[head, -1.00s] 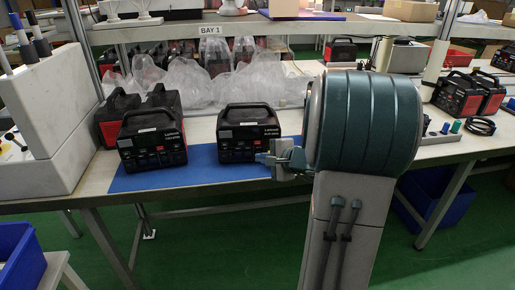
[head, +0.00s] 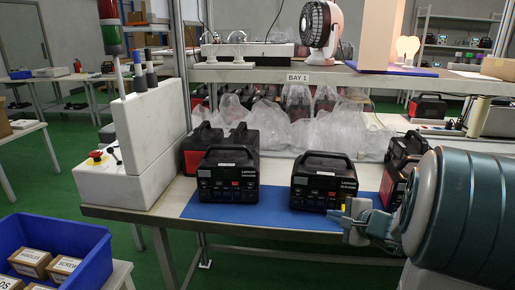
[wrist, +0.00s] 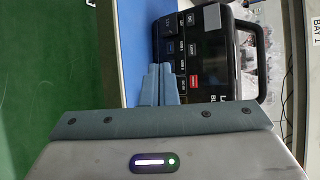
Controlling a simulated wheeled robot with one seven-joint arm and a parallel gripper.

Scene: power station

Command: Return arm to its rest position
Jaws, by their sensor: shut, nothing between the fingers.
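My gripper (head: 366,222) is at the right of the head view, shut and empty, with my large teal arm link behind it. It is close to the front of the right black power station (head: 323,186), which stands upright on the blue mat (head: 254,214). In the wrist view, the shut fingers (wrist: 158,86) point toward this power station's front panel (wrist: 190,50); whether they touch it cannot be told. A second black power station (head: 228,174) stands on the mat to the left.
A white control box (head: 125,170) with a red button borders the bench's left side. A shelf (head: 232,75) with a fan (head: 319,28) spans above. More power stations and clear plastic bags (head: 262,117) sit behind. A blue bin (head: 62,247) of small boxes is at lower left.

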